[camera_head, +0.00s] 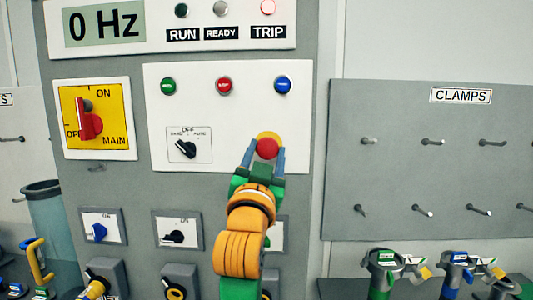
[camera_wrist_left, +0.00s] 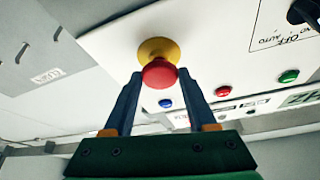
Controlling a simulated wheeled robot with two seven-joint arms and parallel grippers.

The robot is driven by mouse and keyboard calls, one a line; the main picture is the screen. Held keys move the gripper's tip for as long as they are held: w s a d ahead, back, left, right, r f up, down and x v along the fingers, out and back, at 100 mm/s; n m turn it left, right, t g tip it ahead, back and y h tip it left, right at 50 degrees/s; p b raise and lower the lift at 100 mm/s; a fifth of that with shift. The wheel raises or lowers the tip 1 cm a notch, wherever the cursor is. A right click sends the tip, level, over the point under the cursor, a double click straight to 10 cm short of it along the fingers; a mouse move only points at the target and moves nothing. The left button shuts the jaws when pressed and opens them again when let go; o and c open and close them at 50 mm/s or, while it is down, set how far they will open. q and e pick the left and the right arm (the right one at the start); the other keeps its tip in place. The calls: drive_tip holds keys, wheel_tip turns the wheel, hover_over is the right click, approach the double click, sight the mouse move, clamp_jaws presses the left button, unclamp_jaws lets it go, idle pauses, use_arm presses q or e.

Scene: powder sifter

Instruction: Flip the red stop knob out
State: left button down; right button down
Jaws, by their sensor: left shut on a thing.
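The red stop knob (camera_head: 267,149) sits on a yellow collar (camera_head: 268,136) at the lower right of the white control panel (camera_head: 220,110). The knob also shows in the left wrist view (camera_wrist_left: 159,73), with its yellow collar (camera_wrist_left: 158,50) behind it. My left gripper (camera_head: 266,156) is at the knob, with one blue finger on each side of it. In the left wrist view the fingertips (camera_wrist_left: 158,80) are shut on the knob's sides. My right gripper is not in view.
Green, red and blue buttons (camera_head: 283,85) sit above, and a black selector (camera_head: 186,149) is to the left. A red main switch (camera_head: 88,122) is further left. Several clamps (camera_head: 384,266) stand at the lower right.

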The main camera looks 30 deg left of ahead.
use_arm(q)
drive_tip(key=shift+w+f, duration=0.1)
drive_tip(key=shift+c, duration=1)
unclamp_jaws()
drive_tip(key=shift+s+d+f+b, duration=0.15)
drive_tip(key=shift+s+f+b, duration=0.05)
drive_tip(key=shift+s+b, duration=0.2)
drive_tip(key=b+v, duration=0.3)
drive_tip(key=v, duration=0.3)
drive_tip(key=shift+s, duration=0.2)
drive_tip(key=shift+d+r, duration=0.1)
